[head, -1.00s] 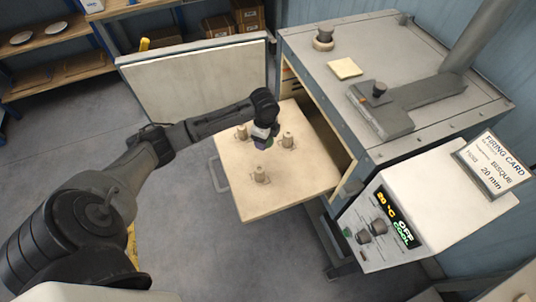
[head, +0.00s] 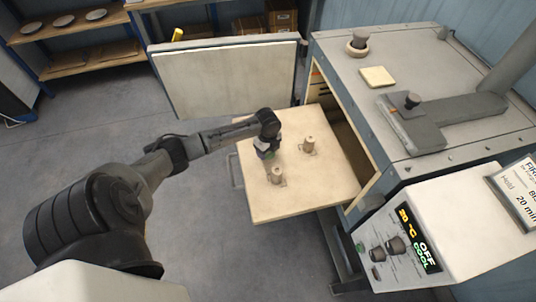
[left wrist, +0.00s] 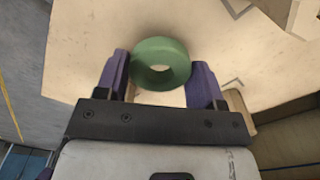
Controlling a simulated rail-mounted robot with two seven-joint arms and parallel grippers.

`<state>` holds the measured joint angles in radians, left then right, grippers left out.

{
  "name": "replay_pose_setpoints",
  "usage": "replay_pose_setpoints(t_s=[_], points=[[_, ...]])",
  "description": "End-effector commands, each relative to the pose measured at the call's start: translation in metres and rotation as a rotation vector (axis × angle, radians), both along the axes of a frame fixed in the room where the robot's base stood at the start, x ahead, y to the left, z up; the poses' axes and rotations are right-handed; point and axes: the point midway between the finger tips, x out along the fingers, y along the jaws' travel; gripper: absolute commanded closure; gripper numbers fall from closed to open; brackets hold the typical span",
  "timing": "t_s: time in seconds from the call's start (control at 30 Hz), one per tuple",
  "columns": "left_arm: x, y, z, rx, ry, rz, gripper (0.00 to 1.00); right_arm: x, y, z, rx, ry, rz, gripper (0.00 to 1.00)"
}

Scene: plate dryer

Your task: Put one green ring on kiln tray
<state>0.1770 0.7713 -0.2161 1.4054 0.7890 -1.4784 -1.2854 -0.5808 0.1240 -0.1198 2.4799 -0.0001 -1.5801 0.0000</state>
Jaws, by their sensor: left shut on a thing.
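A green ring (left wrist: 160,48) sits between the two purple fingers of my left gripper (left wrist: 160,68), which is shut on it. In the left wrist view the tray (left wrist: 85,45) lies beneath the ring; I cannot tell the exact gap. Two pale posts show on the tray, a front one (head: 277,175) and a right one (head: 309,145). My right gripper is not in view.
The kiln's open door (head: 230,80) stands behind the tray. The kiln body (head: 400,60) rises to the right, with a control panel (head: 410,240) reading OFF and COOL. Shelves (head: 75,40) stand at the back left. Floor left of the tray is clear.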

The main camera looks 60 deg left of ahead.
Motion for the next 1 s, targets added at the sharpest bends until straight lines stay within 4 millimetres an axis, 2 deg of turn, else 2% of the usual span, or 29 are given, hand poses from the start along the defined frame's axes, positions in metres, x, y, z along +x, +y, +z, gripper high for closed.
replay_pose_setpoints(t_s=[0.23, 0.67, 0.7, 0.93, 1.0], points=[[0.000, -0.001, -0.030, -0.001, 0.001, 0.001, 0.61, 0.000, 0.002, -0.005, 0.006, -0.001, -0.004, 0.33], [0.000, 0.000, -0.036, 0.000, 0.001, 0.000, 0.61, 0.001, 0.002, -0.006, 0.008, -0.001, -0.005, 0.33], [0.000, 0.000, -0.036, 0.000, 0.000, 0.000, 0.36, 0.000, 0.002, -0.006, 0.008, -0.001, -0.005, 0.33], [0.000, 0.000, -0.035, 0.000, 0.001, 0.000, 0.14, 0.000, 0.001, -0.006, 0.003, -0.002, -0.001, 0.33], [0.000, 0.000, -0.035, 0.000, 0.001, 0.000, 0.12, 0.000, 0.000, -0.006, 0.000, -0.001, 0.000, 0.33]])
